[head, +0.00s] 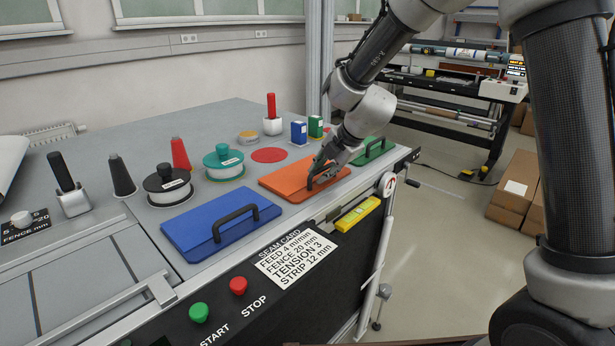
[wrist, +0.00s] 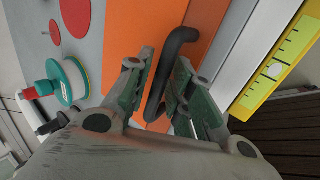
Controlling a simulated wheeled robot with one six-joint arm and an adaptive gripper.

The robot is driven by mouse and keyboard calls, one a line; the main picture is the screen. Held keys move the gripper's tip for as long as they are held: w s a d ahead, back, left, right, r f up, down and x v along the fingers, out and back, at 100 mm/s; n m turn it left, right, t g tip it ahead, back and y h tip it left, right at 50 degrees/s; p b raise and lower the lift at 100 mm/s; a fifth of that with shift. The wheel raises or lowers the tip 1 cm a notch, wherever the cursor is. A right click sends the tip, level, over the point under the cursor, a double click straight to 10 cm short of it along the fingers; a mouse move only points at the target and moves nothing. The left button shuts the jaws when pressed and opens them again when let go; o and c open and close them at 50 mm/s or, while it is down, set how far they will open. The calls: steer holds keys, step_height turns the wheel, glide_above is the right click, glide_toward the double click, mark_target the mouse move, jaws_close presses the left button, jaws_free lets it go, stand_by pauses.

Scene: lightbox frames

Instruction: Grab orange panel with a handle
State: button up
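The orange panel (head: 287,181) lies flat on the grey table, between a blue panel (head: 208,219) and a green panel (head: 377,148). Each panel has a dark bar handle. My gripper (head: 320,170) is down at the orange panel's handle. In the wrist view the orange panel (wrist: 137,33) lies under the gripper, and its black handle (wrist: 174,52) passes between the two green-padded fingers (wrist: 165,90). The fingers stand apart on either side of the handle, with a visible gap on at least one side. The lower end of the handle is partly hidden by the fingers.
A yellow level (head: 357,214) sits along the table's front edge, beside the panels. Spools, including a teal one (head: 224,163), cones and small boxes (head: 299,132) stand behind and left of them. Cardboard boxes (head: 516,186) are on the floor at right.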

jaws_close()
steer(key=shift+r, duration=0.1)
